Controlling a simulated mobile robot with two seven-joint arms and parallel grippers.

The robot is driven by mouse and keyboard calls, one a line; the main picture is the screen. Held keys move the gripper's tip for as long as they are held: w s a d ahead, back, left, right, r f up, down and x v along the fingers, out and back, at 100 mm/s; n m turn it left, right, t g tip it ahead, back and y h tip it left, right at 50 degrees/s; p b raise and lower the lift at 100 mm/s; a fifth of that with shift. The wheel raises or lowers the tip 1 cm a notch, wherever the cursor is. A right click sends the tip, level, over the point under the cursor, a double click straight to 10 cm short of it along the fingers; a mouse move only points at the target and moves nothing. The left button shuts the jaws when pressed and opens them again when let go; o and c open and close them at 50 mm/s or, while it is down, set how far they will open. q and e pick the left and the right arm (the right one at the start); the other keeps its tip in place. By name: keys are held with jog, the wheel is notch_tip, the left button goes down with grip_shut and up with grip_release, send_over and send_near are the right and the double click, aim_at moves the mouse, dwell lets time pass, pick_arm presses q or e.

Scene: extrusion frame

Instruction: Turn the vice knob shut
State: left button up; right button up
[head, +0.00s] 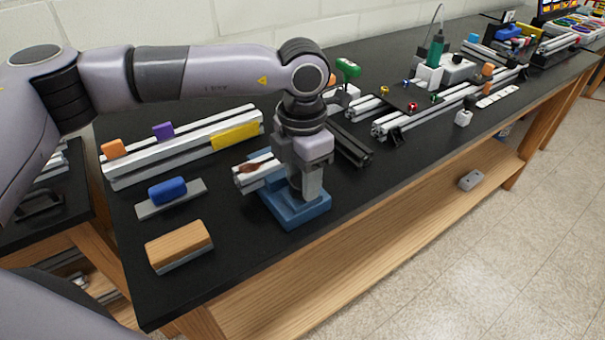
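The blue vice (297,212) stands on the black bench top near its front edge. A short silver extrusion piece (250,178) with a reddish-brown mark on top juts out to the left of it. My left gripper (306,190) points down right over the vice and covers much of it. The vice knob is not distinguishable behind the gripper. I cannot tell whether the fingers touch the vice or how far apart they are. My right gripper is not in view.
On the left of the black bench (230,265) lie a wooden-backed brush (180,243), a blue block on a grey plate (168,190) and long extrusions (185,148). A dark extrusion (350,145) lies behind the vice. A rail assembly (440,105) fills the right. The front strip is clear.

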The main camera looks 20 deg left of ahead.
pick_arm(q)
jog(key=shift+f+m+b, duration=0.2)
jog(key=shift+m+b, duration=0.4)
jog(key=shift+b, duration=0.05)
jog(key=shift+r+m+b, duration=0.15)
jog(key=shift+m+b, duration=0.4)
jog(key=shift+m, duration=0.45)
jog(key=o, duration=1.1)
jog(key=shift+c, duration=0.2)
jog(key=shift+r, duration=0.1)
jog(key=shift+r+b, duration=0.45)
jog(key=shift+r, duration=3.1)
